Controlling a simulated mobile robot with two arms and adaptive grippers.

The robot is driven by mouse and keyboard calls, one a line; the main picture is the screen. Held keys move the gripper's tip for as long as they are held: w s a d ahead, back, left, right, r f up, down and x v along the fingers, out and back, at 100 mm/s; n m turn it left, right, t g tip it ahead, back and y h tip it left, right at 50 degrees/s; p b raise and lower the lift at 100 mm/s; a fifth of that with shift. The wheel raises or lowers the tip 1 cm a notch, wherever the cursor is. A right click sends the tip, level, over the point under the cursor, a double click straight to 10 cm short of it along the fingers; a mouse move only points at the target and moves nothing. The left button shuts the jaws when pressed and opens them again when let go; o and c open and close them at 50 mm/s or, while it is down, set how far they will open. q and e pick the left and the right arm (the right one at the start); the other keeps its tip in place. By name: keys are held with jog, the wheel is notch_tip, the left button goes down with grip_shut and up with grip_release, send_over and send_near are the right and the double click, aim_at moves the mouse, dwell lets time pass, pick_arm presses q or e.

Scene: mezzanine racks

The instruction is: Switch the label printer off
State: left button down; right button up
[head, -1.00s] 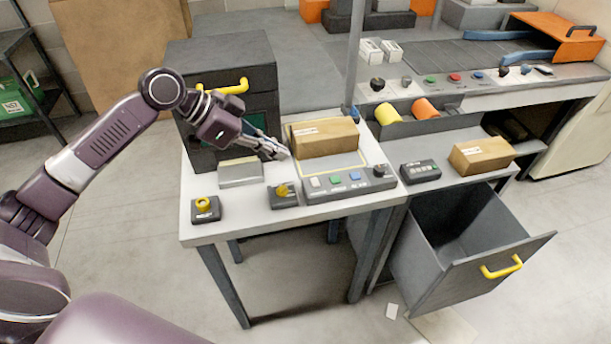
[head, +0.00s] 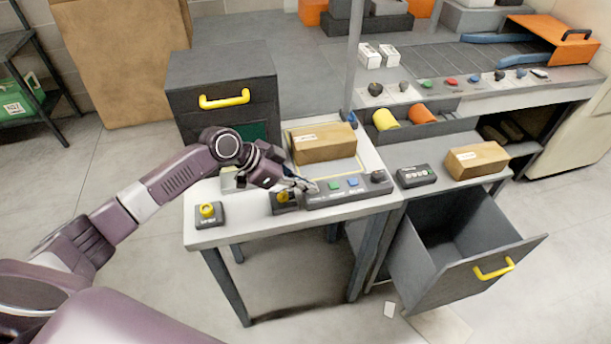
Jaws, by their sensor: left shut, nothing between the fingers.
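A dark grey cabinet-like machine (head: 222,85) with a yellow handle stands at the back left of the white table; I cannot tell for sure whether it is the label printer. A dark control panel (head: 348,193) with green and blue keys and a black knob lies along the table's front. My left gripper (head: 308,186) is shut and empty, its fingertips over the panel's left end. They hide the white key there; I cannot tell whether they touch it. A small box with a yellow knob (head: 283,197) sits just left of the panel, partly under the gripper. My right gripper is out of view.
A cardboard box (head: 324,148) lies behind the panel. A yellow push-button box (head: 208,212) stands at the table's front left corner. An open grey drawer (head: 465,270) juts out at right. A black keypad device (head: 416,176) and another carton (head: 477,159) lie on the right-hand surface.

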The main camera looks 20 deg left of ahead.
pick_arm(q)
jog(key=shift+f, duration=0.1)
jog(key=shift+s+d+f+t, duration=0.1)
jog(key=shift+s+f+t, duration=0.1)
jog(key=shift+f+t, duration=0.15)
jog(key=shift+w, duration=0.15)
dwell(0.3)
jog(key=shift+w+a+r+b, duration=0.25)
jog(key=shift+w+a+b, duration=0.2)
jog(key=shift+w, duration=0.15)
jog(key=shift+d+r, duration=0.1)
jog(key=shift+r, duration=0.05)
